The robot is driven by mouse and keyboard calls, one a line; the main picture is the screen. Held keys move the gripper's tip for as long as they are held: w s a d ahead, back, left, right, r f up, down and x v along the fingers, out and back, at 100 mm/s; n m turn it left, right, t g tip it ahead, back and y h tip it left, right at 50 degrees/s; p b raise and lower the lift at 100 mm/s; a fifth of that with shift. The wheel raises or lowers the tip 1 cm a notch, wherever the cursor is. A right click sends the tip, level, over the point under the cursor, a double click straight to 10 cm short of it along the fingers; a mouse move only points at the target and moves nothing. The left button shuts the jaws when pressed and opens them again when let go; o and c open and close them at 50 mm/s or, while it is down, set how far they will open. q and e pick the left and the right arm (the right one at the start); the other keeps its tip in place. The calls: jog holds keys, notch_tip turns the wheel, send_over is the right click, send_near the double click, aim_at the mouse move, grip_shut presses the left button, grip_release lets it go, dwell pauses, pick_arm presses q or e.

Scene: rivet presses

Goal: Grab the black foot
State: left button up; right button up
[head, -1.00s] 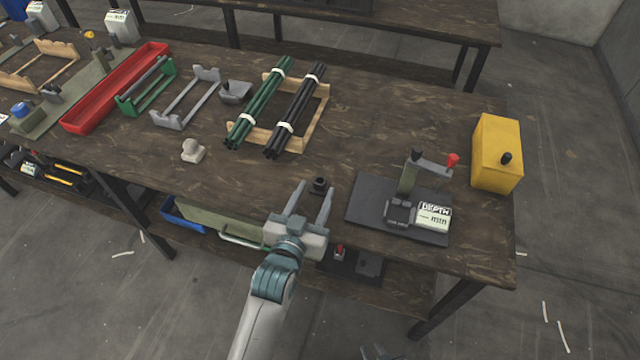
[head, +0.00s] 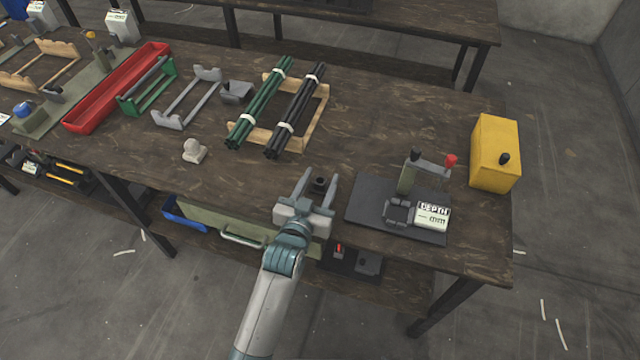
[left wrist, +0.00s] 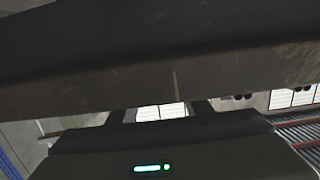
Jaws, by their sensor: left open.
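The black foot (head: 319,184) is a small dark block on the brown table near its front edge, left of the dark press mat. My left gripper (head: 321,186) is open, and its two fingers reach over the table's front edge with the foot between or just above them in the head view. I cannot tell whether the fingers touch it. The left wrist view shows mostly the dark table edge across the top and part of my gripper (left wrist: 165,145); the foot does not show there. My right gripper is not in view.
A press with a red knob (head: 450,160) and a depth gauge (head: 431,214) stand on the dark mat (head: 368,196) to the right. A yellow box (head: 495,152) is farther right. A pale knob-shaped part (head: 194,151) and bundled rods (head: 262,100) lie to the left.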

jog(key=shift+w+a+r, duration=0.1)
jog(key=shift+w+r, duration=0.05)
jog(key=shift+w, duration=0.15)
pick_arm(q)
jog(key=shift+c, duration=0.7)
jog(key=c, duration=1)
